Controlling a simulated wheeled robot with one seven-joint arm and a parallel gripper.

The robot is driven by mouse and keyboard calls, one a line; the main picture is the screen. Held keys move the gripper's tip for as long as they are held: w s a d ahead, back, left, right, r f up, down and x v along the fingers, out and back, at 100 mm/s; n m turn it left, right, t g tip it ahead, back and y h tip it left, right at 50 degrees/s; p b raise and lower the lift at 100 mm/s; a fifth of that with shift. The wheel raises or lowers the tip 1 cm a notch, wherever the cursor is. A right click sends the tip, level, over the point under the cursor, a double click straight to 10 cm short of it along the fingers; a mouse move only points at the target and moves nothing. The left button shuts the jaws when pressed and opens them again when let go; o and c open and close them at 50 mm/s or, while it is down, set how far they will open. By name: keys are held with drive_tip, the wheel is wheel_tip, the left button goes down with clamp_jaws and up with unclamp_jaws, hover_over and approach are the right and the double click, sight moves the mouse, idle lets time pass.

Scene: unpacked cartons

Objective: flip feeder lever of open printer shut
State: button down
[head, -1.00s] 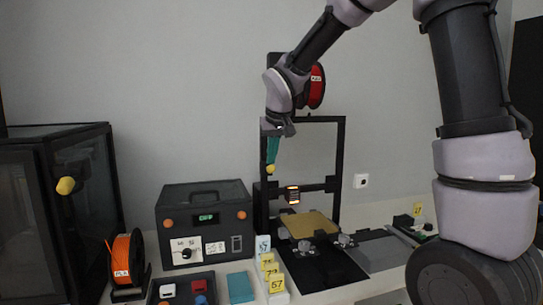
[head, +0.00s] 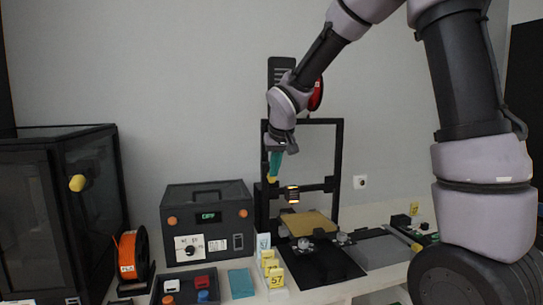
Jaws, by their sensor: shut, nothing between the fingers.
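My gripper (head: 273,168) points down at the frame's left post, above the crossbar's left end. Its teal fingers are together and hold nothing visible. A small yellow piece (head: 271,180) shows at their tips. I cannot tell whether it is the feeder lever or part of the fingers, nor whether they touch. The lever is otherwise not distinguishable.
A red spool (head: 316,95) sits behind my wrist. A dark box with a green display (head: 208,217), an orange spool (head: 128,257) and a dark glass-sided enclosure (head: 95,200) stand left. Yellow number tags (head: 275,278) and a tray (head: 184,298) are in front.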

drive_tip(key=shift+w+a+r, duration=0.15)
drive_tip(key=shift+w+r, duration=0.25)
drive_tip(key=shift+w, duration=0.3)
drive_tip(key=shift+r, duration=0.1)
drive_tip(key=s+d+r, duration=0.2)
drive_tip(key=s+r, duration=0.5)
drive_tip(key=s, duration=0.4)
